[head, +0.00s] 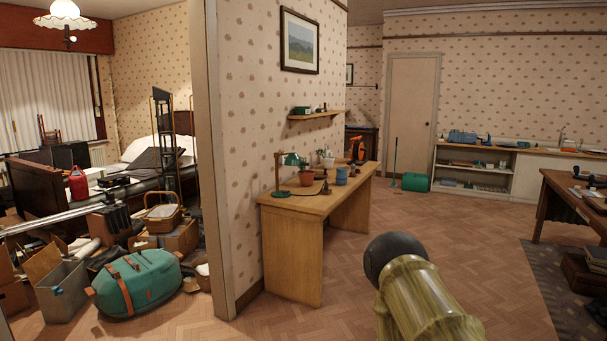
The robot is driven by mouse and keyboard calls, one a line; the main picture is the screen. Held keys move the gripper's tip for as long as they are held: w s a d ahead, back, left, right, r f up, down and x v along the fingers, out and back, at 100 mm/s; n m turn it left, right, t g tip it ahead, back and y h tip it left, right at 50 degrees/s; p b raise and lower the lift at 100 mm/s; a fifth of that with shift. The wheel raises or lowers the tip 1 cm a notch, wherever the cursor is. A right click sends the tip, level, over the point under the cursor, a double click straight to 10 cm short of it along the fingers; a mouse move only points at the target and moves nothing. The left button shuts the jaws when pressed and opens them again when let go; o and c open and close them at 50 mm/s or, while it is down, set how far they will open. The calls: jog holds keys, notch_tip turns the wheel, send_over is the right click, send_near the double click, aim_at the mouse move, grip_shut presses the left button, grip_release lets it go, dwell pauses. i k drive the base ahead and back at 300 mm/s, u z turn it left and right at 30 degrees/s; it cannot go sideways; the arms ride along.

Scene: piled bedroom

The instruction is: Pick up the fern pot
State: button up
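A terracotta pot (306,178) with a small green plant stands on the wooden desk (300,205) against the patterned wall, beside a green desk lamp (290,160). A pale pot (327,162) with green leaves stands just behind it to the right. The plants are too small to tell which one is the fern. A blue pot (342,176) is on the desk to the right of them. My gripper is not in view; what seems to be part of my arm rises at the bottom, in front of and to the right of the desk, apart from it.
Parquet floor (460,240) is open right of the desk. A table (560,190) on a dark rug is at far right. A wall edge (212,150) separates the cluttered bedroom at left, where a green duffel bag (136,283) lies. A green bin (415,182) stands farther back.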

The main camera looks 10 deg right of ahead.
aim_at(306, 177)
jog(key=z, duration=0.25)
jog(key=i, duration=0.55)
jog(key=z, duration=0.85)
jog(key=i, duration=1.6)
jog(key=z, duration=0.5)
jog(key=i, duration=1.65)
jog(key=u, duration=0.2)
jog(key=i, duration=1.55)
jog(key=u, duration=1.45)
jog(key=i, duration=0.85)
jog(key=u, duration=0.9)
